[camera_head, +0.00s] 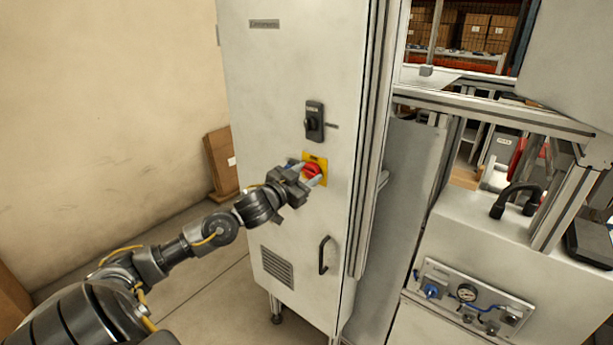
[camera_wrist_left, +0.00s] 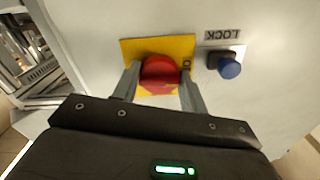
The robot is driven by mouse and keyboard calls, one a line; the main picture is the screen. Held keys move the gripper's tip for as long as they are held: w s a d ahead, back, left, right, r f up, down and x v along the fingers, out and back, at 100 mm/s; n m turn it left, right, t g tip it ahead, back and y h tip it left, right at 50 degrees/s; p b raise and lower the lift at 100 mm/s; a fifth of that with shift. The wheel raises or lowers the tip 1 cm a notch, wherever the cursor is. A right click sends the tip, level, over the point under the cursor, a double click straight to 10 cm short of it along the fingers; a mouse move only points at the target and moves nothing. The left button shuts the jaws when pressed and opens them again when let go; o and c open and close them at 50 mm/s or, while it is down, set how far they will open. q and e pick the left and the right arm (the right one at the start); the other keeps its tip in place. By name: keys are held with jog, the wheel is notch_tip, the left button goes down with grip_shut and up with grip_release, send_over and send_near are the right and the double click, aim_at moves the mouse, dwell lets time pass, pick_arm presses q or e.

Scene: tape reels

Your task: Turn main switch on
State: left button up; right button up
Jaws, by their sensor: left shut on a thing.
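The main switch (camera_head: 312,169) is a red rotary knob on a yellow plate, on the front of a tall grey-white cabinet (camera_head: 290,80). The red knob also shows in the left wrist view (camera_wrist_left: 160,74), in front of its yellow plate (camera_wrist_left: 130,47). My left gripper (camera_head: 304,172) reaches the cabinet from the left, its fingers on either side of the knob. It is shut on the red knob. The fingers hide part of the knob's sides, and its exact turn angle is hard to tell. My right gripper is not in view.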

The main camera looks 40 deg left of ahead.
pick_arm(q)
jog(key=m+b, duration=0.1)
jog(key=m, duration=0.3)
jog(key=shift+f+b, duration=0.1)
jog(key=shift+b, duration=0.2)
jog(key=m+b, duration=0.2)
jog(key=m, duration=0.2)
jog(key=m+b, duration=0.4)
jog(key=m, duration=0.1)
jog(key=shift+a, duration=0.1)
jog(key=shift+m+b, duration=1.15)
jog(key=shift+m, duration=0.75)
jog(key=o, duration=1)
jog(key=shift+r, duration=0.2)
